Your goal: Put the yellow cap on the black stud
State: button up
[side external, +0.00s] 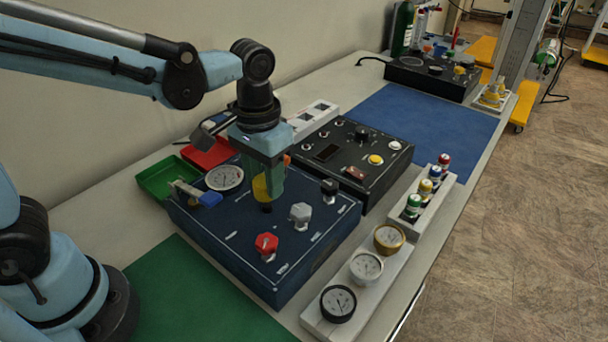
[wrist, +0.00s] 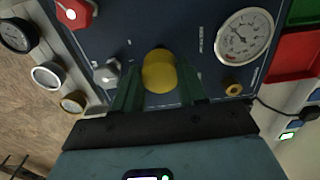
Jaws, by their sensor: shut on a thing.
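My gripper (side external: 263,190) is over the dark blue panel box (side external: 225,235), pointing down, with its green fingers shut on the yellow cap (side external: 260,188). In the wrist view the round yellow cap (wrist: 159,72) sits between the fingertips (wrist: 160,88), in front of the panel face. A small dark piece (side external: 266,208) shows directly below the cap in the side view. It looks like the black stud, but I cannot tell whether the cap touches it or sits on it. The cap hides the stud in the wrist view.
The panel carries a red knob (side external: 266,244), a grey knob (side external: 300,214), a black knob (side external: 329,188) and a round gauge (side external: 224,178) near my gripper. A white gauge rack (side external: 340,325) stands at the right. The green mat (side external: 195,300) is clear.

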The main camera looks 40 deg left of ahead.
jog(key=shift+f, duration=1.8)
jog(key=o, duration=1.1)
notch_tip(320, 180, up, 11)
jog(key=shift+r, duration=0.15)
jog(key=shift+a+r, duration=0.1)
jog(key=shift+r, duration=0.2)
jog(key=shift+s+a+f+t, duration=0.6)
jog(key=shift+a+f+t, duration=0.25)
jog(key=shift+a+t, duration=0.5)
jog(key=shift+s+a+f+t, duration=0.55)
jog(key=shift+a+f+t, duration=0.45)
jog(key=shift+a, duration=0.55)
jog(key=shift+s+a+f+t, duration=0.6)
jog(key=shift+a+f+t, duration=0.15)
jog(key=shift+a+t, duration=0.6)
